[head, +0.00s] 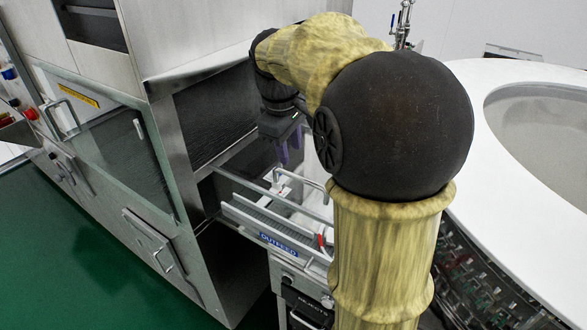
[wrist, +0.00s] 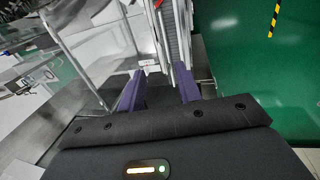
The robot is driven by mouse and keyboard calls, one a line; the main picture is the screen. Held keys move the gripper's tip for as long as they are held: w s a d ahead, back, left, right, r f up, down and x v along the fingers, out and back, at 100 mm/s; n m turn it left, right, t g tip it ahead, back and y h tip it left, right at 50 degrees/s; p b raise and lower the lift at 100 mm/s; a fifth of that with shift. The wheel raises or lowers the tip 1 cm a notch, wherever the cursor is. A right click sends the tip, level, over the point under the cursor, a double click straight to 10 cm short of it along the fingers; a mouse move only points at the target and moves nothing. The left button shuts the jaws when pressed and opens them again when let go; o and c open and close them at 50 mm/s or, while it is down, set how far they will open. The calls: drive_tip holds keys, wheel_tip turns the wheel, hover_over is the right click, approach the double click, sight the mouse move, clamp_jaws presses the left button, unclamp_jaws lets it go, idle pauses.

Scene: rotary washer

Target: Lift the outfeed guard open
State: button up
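The outfeed conveyor carries a blue "OUTFEED" label (head: 278,245) on its side rail. What looks like the clear outfeed guard (head: 250,187) stands at the conveyor beside the machine opening, with a silver loop handle (head: 303,181) near it. My arm hides part of this area. My gripper (head: 289,155) has purple fingers and hangs above the handle and guard, seemingly apart from them. In the wrist view my gripper (wrist: 158,88) is open, with nothing clearly between its fingers. A clear framed panel (wrist: 92,50) shows left of the fingers; I cannot tell how far it is raised.
The steel washer cabinet (head: 190,45) with a handled door (head: 110,150) stands at the left. A round white-topped table (head: 520,100) is at the right. A "REJECTS" drawer (head: 308,305) sits below the conveyor. Green floor (head: 80,260) is clear at lower left.

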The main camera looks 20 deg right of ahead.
sight(294, 175)
drive_tip(key=f, duration=0.2)
drive_tip(key=d+f, duration=0.1)
drive_tip(key=f, duration=0.4)
drive_tip(key=shift+w+d+f, duration=0.15)
drive_tip(key=shift+w+f, duration=0.05)
drive_tip(key=shift+w, duration=0.2)
clamp_jaws()
